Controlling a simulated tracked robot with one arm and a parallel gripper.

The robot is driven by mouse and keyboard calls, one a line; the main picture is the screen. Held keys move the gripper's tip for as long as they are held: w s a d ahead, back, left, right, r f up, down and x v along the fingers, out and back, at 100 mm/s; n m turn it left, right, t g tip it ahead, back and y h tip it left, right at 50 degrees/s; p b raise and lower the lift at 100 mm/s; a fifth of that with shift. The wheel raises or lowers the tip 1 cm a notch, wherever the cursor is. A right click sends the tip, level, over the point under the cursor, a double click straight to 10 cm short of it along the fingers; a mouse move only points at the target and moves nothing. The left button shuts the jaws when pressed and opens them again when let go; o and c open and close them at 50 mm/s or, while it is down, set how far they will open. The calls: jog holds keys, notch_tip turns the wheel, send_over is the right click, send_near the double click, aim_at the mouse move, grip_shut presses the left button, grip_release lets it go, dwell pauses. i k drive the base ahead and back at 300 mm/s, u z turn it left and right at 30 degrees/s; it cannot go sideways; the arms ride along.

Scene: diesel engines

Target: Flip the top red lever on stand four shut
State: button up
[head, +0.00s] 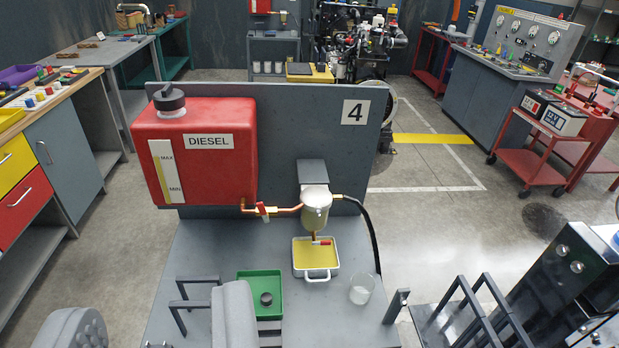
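The stand marked 4 (280,112) faces me, with a red diesel tank (194,150) on its upright panel. The top red lever (263,209) sits on the copper pipe (287,210) between the tank and the filter bowl (315,205). It points roughly up and down, across the pipe. A second red lever (322,242) lies sideways on the drain below the bowl. I cannot make out my gripper's fingers in this view. Nothing touches the top lever.
A yellow-bottomed tray (318,276), a green tray (259,276) and a clear glass (361,289) stand on the stand's shelf. A black hose (371,229) hangs right of the bowl. A wooden-topped bench (52,92) is left. Open floor (440,229) lies right.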

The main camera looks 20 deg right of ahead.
aim_at(263, 213)
jog(key=u, duration=0.1)
jog(key=i, duration=1.05)
jog(key=u, duration=0.6)
